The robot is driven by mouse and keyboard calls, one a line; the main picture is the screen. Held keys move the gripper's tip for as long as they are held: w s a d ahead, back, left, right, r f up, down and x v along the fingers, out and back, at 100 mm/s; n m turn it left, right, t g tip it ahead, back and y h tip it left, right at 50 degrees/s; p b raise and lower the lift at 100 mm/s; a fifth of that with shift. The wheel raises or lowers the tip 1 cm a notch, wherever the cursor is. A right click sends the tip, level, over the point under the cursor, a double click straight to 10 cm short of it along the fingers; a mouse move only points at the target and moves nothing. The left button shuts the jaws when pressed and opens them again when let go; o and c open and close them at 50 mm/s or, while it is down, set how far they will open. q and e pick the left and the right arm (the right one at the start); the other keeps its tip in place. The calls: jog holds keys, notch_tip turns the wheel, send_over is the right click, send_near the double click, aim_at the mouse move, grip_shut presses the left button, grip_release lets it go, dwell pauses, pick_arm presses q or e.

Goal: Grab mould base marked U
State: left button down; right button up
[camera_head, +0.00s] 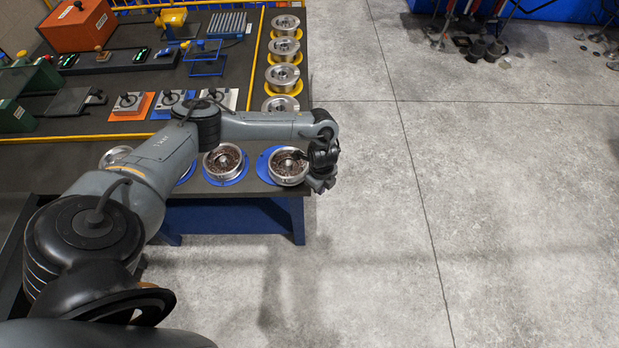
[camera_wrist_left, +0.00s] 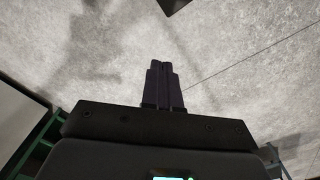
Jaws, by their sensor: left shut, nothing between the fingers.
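Several round metal moulds sit on blue holders along the table's front edge; one mould (camera_head: 223,162) is near the middle and another mould (camera_head: 287,166) is at the right corner. More metal moulds (camera_head: 282,77) stand on yellow holders along the table's right side. I cannot read a U mark on any of them. My left gripper (camera_head: 322,184) is just past the table's right edge, beside the corner mould. It is shut and empty, with its fingers together in the left wrist view (camera_wrist_left: 161,83). My right gripper is not in view.
The dark table (camera_head: 235,186) carries orange, blue and white plates with handles (camera_head: 137,103), an orange box (camera_head: 77,25) and a yellow rail (camera_head: 258,50). My left arm crosses above the front moulds and partly hides them. Bare concrete floor (camera_head: 480,200) lies to the right.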

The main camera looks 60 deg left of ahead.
pick_arm(q)
jog(key=shift+w+d, duration=0.25)
jog(key=shift+d, duration=0.95)
jog(key=c, duration=1.4)
grip_release()
jog(key=shift+w+d, duration=0.1)
jog(key=shift+d, duration=0.35)
jog(key=shift+o, duration=1.3)
jog(key=shift+d, duration=0.1)
